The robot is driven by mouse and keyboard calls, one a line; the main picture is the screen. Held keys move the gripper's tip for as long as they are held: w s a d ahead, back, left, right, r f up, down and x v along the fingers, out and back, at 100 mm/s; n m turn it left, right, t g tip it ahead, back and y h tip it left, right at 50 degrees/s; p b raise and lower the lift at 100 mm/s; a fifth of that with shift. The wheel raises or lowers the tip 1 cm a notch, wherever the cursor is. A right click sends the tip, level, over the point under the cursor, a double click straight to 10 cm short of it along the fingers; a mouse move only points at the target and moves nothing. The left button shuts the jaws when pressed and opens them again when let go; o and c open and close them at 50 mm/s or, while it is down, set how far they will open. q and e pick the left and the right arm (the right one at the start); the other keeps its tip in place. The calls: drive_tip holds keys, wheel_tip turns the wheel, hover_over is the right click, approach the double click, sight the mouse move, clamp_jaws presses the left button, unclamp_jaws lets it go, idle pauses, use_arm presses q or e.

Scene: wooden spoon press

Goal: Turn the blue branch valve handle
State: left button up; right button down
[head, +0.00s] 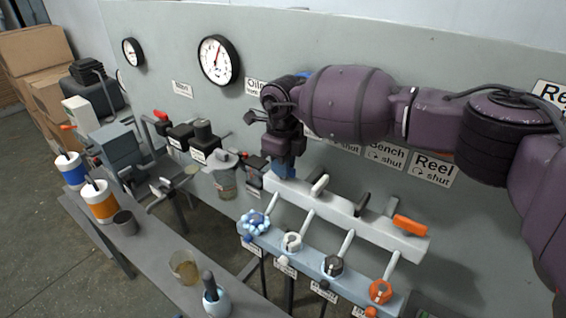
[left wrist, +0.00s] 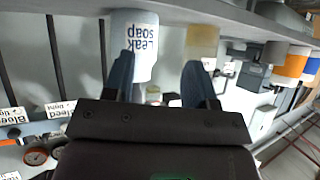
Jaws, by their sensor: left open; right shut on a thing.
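The blue branch valve handle (head: 283,170) is at the left end of the white manifold, in the head view. My right gripper (head: 284,158) reaches down onto it from above and is shut on it. The dark fingers hide most of the handle, so its angle cannot be told. My left gripper (left wrist: 160,78) is open and empty in the left wrist view, its two blue fingers apart. A white bottle labelled "Leak soap" (left wrist: 143,45) shows beyond the fingers; whether they touch it cannot be told. The left gripper is not seen in the head view.
A grey bench (head: 150,255) with bottles and cups runs along the front left.

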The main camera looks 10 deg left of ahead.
drive_tip(key=shift+m, duration=0.5)
drive_tip(key=c, duration=1.1)
unclamp_jaws()
drive_tip(key=shift+c, duration=0.2)
drive_tip(key=shift+r, duration=0.1)
wheel_tip(320, 180, up, 11)
drive_tip(key=shift+f, duration=0.2)
